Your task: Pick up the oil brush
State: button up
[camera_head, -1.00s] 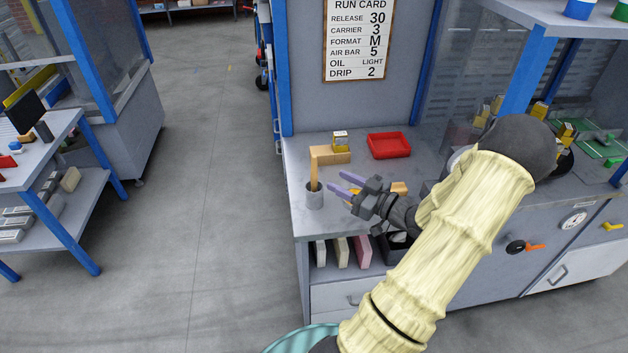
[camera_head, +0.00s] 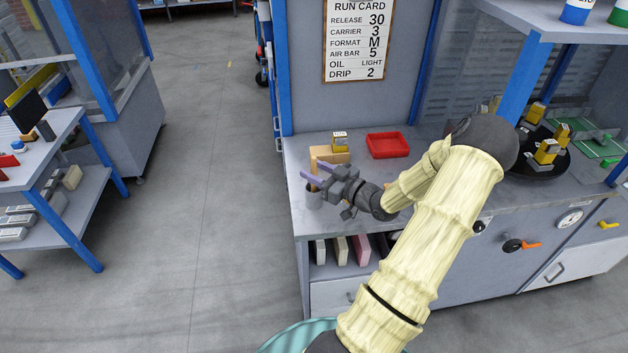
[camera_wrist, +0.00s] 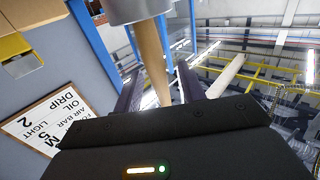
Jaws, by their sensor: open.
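The oil brush shows as a tan wooden handle (camera_wrist: 151,62) standing in a grey cup (camera_head: 313,197) at the left front of the bench. The cup also shows at the top of the wrist view (camera_wrist: 138,10), which is turned upside down. The brush's lower end is hidden inside the cup. My gripper (camera_head: 311,171) is open, with its purple fingers at the handle just above the cup's rim. In the wrist view the handle lies between the two fingers, with visible space beside it. I cannot tell whether either finger touches it.
A red tray (camera_head: 387,146) sits further right. Several upright packs stand on the shelf below. The bench top (camera_head: 300,150) ends close left of the cup.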

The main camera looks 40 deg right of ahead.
jog(key=shift+w, duration=0.4)
grip_shut()
jog(key=shift+r, duration=0.1)
notch_tip(320, 180, up, 10)
jog(key=shift+f+b, duration=0.1)
jog(key=shift+b, duration=0.3)
dwell(0.4)
dwell(0.4)
